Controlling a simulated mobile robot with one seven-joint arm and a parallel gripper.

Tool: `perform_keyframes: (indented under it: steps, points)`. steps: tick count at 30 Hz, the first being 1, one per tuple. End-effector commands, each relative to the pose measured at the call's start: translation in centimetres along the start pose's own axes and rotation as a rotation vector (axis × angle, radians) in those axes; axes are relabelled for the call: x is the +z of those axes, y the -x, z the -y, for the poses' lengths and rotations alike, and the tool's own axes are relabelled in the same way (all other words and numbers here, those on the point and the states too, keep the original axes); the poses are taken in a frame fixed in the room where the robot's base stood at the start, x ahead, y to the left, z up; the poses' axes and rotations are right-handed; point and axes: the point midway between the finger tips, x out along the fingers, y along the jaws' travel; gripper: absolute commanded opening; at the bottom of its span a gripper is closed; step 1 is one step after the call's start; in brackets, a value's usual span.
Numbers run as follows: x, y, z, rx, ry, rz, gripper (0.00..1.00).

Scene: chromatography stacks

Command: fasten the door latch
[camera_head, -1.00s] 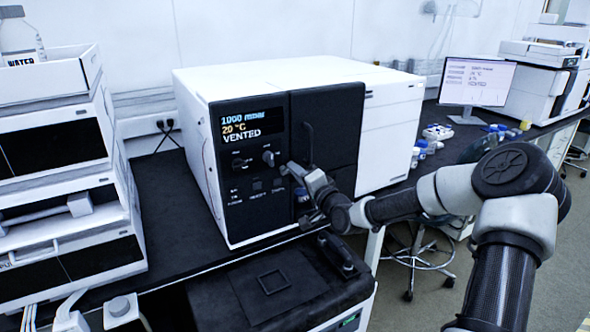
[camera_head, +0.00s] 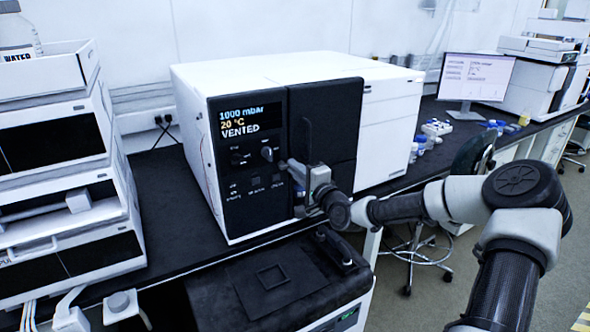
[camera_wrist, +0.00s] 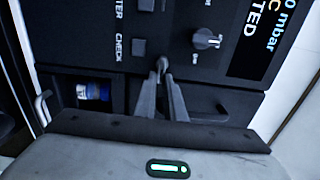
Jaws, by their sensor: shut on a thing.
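The instrument's black door (camera_head: 330,115) sits in the front of a white cabinet, right of the control panel, and looks closed. Its dark handle (camera_wrist: 212,112) shows at the lower right in the wrist view. My gripper (camera_head: 291,165) is at the seam between panel and door. In the wrist view, the fingers of my gripper (camera_wrist: 164,72) are closed around a small dark knob-like latch (camera_wrist: 164,62), whose base they partly hide. In the head view my gripper covers the latch.
The control panel (camera_head: 245,150) has knobs, buttons and a display reading VENTED. A blue-and-white item (camera_wrist: 93,91) sits in a recess beside the latch. A dark-topped unit (camera_head: 285,290) stands below, in front. Stacked white modules (camera_head: 65,225) stand at the left.

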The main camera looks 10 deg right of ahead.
Motion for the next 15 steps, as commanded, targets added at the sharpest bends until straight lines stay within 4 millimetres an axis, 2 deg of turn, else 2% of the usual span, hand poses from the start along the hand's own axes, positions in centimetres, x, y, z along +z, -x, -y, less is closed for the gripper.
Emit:
perform_keyframes:
  steps: [5, 6, 9, 15]
  points:
    - [0.07, 0.03, -0.14, 0.003, -0.003, 0.001, 0.0]
    - [0.07, 0.03, -0.14, 0.003, -0.003, 0.001, 0.13]
    - [0.06, 0.03, -0.13, 0.003, -0.002, 0.001, 0.28]
    - [0.04, 0.01, -0.07, 0.001, -0.001, 0.0, 0.28]
